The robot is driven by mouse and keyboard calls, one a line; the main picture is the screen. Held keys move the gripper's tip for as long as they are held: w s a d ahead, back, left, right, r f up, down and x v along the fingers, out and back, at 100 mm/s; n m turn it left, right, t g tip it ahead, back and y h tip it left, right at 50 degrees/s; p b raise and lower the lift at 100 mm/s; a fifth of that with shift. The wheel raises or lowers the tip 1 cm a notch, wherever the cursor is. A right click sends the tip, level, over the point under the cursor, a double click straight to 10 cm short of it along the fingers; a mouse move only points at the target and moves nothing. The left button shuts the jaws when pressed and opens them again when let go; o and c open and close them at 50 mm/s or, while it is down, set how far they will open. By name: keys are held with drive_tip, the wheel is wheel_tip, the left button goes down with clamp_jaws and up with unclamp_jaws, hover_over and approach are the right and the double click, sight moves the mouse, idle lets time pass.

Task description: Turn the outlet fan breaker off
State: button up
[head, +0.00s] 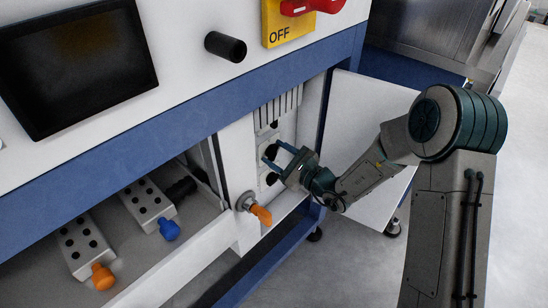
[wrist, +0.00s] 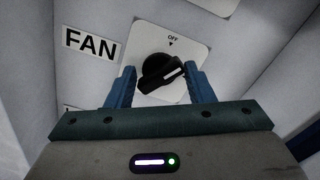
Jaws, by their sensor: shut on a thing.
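The fan breaker is a black rotary knob (wrist: 158,72) on a white plate (wrist: 190,42) in the wrist view. A label reading FAN (wrist: 90,46) is at its left; the word outlet is not visible. The OFF mark (wrist: 172,39) with a small triangle is above the knob. The knob's white pointer line points right and slightly up, away from that mark. My gripper (wrist: 161,84) has its blue fingers on both sides of the knob, shut on it. In the head view my gripper (head: 272,153) reaches into the recess with the column of black knobs.
An orange-handled valve (head: 260,214) sticks out just below my gripper. An open white door (head: 370,130) stands right of the recess, behind my arm. A yellow plate with a red OFF switch (head: 290,20) is above. An open bay at lower left holds blocks with blue (head: 169,229) and orange (head: 103,277) knobs.

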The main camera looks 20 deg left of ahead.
drive_tip(key=n+b, duration=0.5)
drive_tip(key=shift+w+d+n, duration=0.1)
drive_tip(key=shift+n, duration=0.3)
drive_tip(key=o, duration=1.2)
drive_tip(key=shift+v, duration=2.95)
